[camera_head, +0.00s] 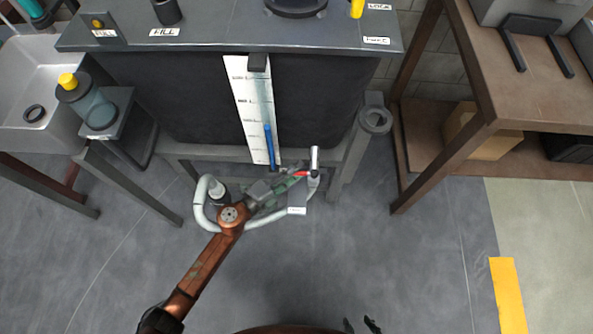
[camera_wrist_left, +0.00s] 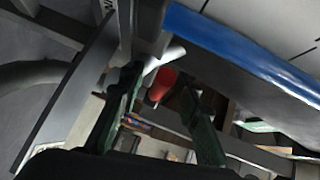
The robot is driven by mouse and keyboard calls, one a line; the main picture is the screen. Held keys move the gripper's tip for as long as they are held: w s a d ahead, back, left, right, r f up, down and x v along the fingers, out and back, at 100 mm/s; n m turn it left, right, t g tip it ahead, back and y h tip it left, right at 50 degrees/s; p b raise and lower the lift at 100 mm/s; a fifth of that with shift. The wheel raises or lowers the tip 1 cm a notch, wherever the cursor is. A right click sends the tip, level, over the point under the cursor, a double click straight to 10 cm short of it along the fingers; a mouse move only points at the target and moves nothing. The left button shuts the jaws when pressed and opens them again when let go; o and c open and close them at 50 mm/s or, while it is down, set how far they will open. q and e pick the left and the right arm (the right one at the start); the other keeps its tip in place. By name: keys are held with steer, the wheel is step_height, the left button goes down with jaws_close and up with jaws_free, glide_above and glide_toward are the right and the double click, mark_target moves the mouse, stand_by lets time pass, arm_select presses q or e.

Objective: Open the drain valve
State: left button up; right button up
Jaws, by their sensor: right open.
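The drain valve's red handle (camera_head: 300,174) sits beside a pale upright pipe piece (camera_head: 314,160) below the dark tank. The red handle also shows in the left wrist view (camera_wrist_left: 162,86), with a pale cylinder beside it. My left gripper (camera_head: 293,182) reaches in from the lower left, close to the handle. In the left wrist view its two green fingers (camera_wrist_left: 160,85) are spread, with the red handle visible between their tips. I cannot tell whether they touch it. My right gripper (camera_head: 361,325) shows only as dark, spread fingertips at the bottom edge, with nothing visible between them.
The dark tank (camera_head: 190,100) carries a white level gauge (camera_head: 240,110) with a blue column. A small labelled plate (camera_head: 297,200) hangs by the valve. A pale curved hose (camera_head: 203,205) lies around my left wrist. A brown bench (camera_head: 480,60) stands right; floor in front is clear.

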arm_select(q)
jaws_close()
stand_by(0.6)
